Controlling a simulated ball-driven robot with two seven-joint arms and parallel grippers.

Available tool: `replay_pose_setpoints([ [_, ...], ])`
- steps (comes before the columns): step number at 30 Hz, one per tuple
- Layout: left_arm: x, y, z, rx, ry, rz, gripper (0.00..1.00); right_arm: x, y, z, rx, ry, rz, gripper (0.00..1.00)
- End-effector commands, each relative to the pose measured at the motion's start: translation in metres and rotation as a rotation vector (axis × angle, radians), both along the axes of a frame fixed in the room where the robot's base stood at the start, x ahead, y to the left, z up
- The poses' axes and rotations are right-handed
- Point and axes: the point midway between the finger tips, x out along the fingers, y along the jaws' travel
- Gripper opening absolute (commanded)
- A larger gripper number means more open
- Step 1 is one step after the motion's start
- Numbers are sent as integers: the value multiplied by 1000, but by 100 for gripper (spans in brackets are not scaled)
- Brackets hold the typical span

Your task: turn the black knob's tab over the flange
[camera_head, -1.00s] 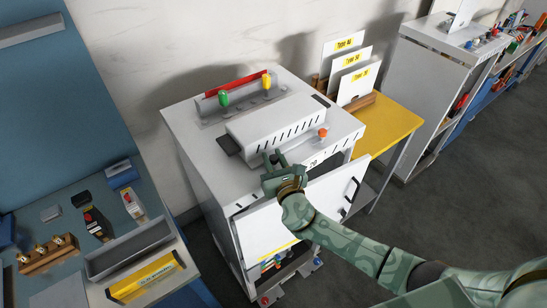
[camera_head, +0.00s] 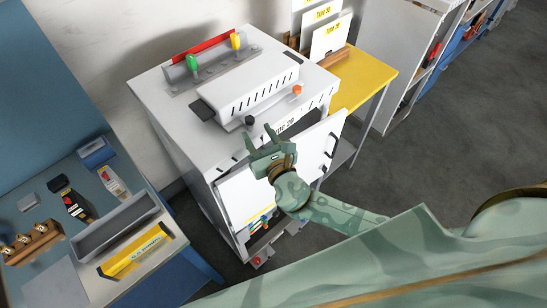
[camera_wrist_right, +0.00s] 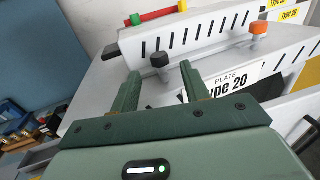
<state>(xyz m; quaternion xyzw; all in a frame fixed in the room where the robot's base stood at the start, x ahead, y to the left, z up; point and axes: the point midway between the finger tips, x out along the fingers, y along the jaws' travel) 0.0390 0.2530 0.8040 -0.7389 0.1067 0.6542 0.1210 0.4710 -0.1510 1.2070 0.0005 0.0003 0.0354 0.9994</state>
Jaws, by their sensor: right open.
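The black knob (camera_head: 249,120) stands at the front edge of the grey cabinet's top, left of the orange knob (camera_head: 297,89). In the right wrist view the black knob (camera_wrist_right: 159,60) shows just beyond and between my fingertips, and the orange knob (camera_wrist_right: 259,28) is to the right. My right gripper (camera_head: 258,134) is open and empty, a little in front of the black knob, apart from it. A plate labelled "Type 20" (camera_wrist_right: 236,86) sits below the knobs. I cannot make out the knob's tab or the flange edge clearly. My left gripper is not in view.
A slotted white housing (camera_head: 248,88) sits behind the knobs, with green (camera_head: 192,63) and yellow (camera_head: 235,40) handles beyond. The cabinet's white door (camera_head: 320,148) hangs below my gripper. A blue bench (camera_head: 60,277) with parts is at left, a yellow table (camera_head: 365,75) at right.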

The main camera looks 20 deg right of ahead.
Motion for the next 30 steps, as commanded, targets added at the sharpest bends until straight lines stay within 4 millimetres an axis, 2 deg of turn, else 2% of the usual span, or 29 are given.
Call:
replay_pose_setpoints([
  [1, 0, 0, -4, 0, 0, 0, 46, -16, -1, -3, 1, 3, 1, 46],
  [6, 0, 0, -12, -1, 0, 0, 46, -60, -4, -4, 0, 3, 0, 46],
  [12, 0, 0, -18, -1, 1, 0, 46, -91, -7, -2, -2, 0, 0, 46],
  [17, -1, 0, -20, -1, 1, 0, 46, -100, -7, 0, -2, -1, -1, 46],
  [30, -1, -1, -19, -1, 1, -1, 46, -100, -7, 0, -2, -1, -1, 46],
])
